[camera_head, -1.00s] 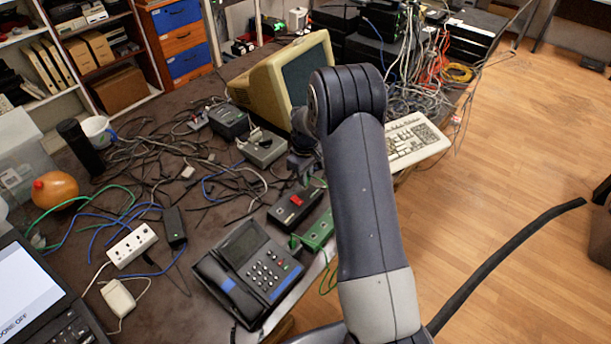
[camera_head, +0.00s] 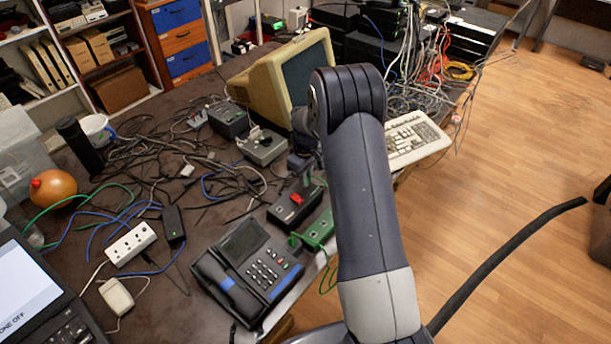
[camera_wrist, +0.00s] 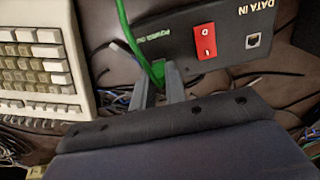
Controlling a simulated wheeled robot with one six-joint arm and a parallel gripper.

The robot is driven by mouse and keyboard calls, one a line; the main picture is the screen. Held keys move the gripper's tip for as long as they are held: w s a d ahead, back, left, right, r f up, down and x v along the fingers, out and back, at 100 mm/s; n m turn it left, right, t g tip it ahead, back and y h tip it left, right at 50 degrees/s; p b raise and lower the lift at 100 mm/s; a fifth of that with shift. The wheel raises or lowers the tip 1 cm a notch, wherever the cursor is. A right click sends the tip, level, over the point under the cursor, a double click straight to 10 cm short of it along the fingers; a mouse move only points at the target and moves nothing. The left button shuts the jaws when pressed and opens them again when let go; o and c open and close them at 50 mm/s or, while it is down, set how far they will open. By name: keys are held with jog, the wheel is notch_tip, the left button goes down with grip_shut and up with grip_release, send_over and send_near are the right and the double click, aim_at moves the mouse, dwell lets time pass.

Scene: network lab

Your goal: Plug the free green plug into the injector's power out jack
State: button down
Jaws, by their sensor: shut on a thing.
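The injector (camera_wrist: 190,40) is a dark box with a red switch (camera_wrist: 205,42), a "POWER OUT" label and a "DATA IN" port. In the head view the injector (camera_head: 284,211) lies on the table behind the phone. My gripper (camera_wrist: 161,82) is shut on the green plug (camera_wrist: 159,70), at the injector's edge beside the "POWER OUT" label. A green cable (camera_wrist: 124,22) rises from the plug. The fingers hide the jack, so I cannot tell whether the plug is in it or only against it.
A green block (camera_head: 319,229) sits beside the injector, near the table edge. A desk phone (camera_head: 250,270) is in front. A keyboard (camera_head: 414,140) lies right of my arm; it also shows in the wrist view (camera_wrist: 38,55). Loose cables and a monitor (camera_head: 270,82) crowd the table behind.

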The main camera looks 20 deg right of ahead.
jog(key=shift+f+b, duration=0.3)
jog(key=shift+f, duration=0.05)
dwell(0.3)
jog(key=c, duration=1.3)
grip_release()
jog(key=shift+c, duration=0.2)
notch_tip(320, 180, up, 11)
jog(key=b, duration=0.1)
jog(key=shift+f, duration=0.15)
notch_tip(320, 180, down, 11)
jog(key=shift+r+p, duration=0.1)
jog(key=shift+p, duration=0.45)
jog(key=shift+r, duration=0.35)
